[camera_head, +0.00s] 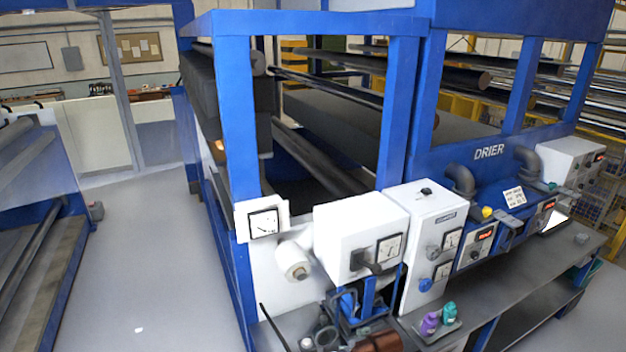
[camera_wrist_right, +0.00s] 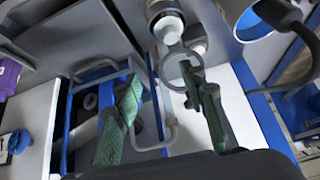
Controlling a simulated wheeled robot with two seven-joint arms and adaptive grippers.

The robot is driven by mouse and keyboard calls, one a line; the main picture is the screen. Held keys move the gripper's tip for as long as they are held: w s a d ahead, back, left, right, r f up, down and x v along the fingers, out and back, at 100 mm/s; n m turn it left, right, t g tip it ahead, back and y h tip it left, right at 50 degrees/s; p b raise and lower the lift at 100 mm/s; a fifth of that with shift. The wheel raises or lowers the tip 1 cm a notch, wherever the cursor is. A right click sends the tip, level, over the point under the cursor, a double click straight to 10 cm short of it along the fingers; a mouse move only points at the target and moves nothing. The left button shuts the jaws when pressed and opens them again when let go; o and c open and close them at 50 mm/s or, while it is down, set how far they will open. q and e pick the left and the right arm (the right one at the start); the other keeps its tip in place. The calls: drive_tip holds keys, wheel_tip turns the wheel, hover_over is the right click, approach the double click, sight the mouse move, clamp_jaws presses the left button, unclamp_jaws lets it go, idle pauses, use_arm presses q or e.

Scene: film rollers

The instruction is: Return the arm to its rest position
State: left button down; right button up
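My right gripper (camera_wrist_right: 158,82) shows in the right wrist view with its two green-padded fingers spread well apart. I see nothing gripped between them. A grey ring (camera_wrist_right: 181,62) and a bent pale tube (camera_wrist_right: 168,132) appear beyond or between the fingers; I cannot tell whether they touch. I cannot make out my right gripper in the head view. My left gripper and arm do not show in either view.
The blue drier frame (camera_head: 238,110) holds dark rollers. White control boxes (camera_head: 345,228) stand at its front. A grey bench (camera_head: 545,262) carries purple (camera_head: 430,323) and teal (camera_head: 449,311) bottles and a copper roll (camera_head: 378,342). Grey floor (camera_head: 150,265) at left is mostly clear.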

drive_tip(key=s+d+f+m, duration=0.1)
drive_tip(key=s+d+f, duration=0.25)
drive_tip(key=s, duration=0.25)
drive_tip(key=s+d+f+g+h, duration=0.1)
drive_tip(key=s+d+f, duration=0.1)
drive_tip(key=s+d, duration=0.35)
drive_tip(key=s+d+f+m, duration=0.1)
drive_tip(key=s+d+f, duration=0.15)
drive_tip(key=s, duration=0.45)
drive_tip(key=s+d+r+m+g+h, duration=0.1)
drive_tip(key=s+d, duration=0.4)
drive_tip(key=s, duration=0.7)
drive_tip(key=s+d+r+m+g+h, duration=0.1)
drive_tip(key=s+d, duration=0.4)
drive_tip(key=s, duration=0.7)
wheel_tip(320, 180, down, 40)
drive_tip(key=s+a+g+b, duration=0.1)
drive_tip(key=s+b, duration=0.1)
drive_tip(key=b, duration=0.7)
drive_tip(key=s+f+b, duration=0.3)
drive_tip(key=s+f, duration=0.6)
drive_tip(key=f, duration=0.3)
drive_tip(key=s+f+n+g+b, duration=0.1)
drive_tip(key=s+f+b, duration=0.3)
drive_tip(key=s+f, duration=0.6)
wheel_tip(320, 180, down, 2)
drive_tip(key=shift+s+f, duration=0.1)
drive_tip(key=shift+s, duration=0.05)
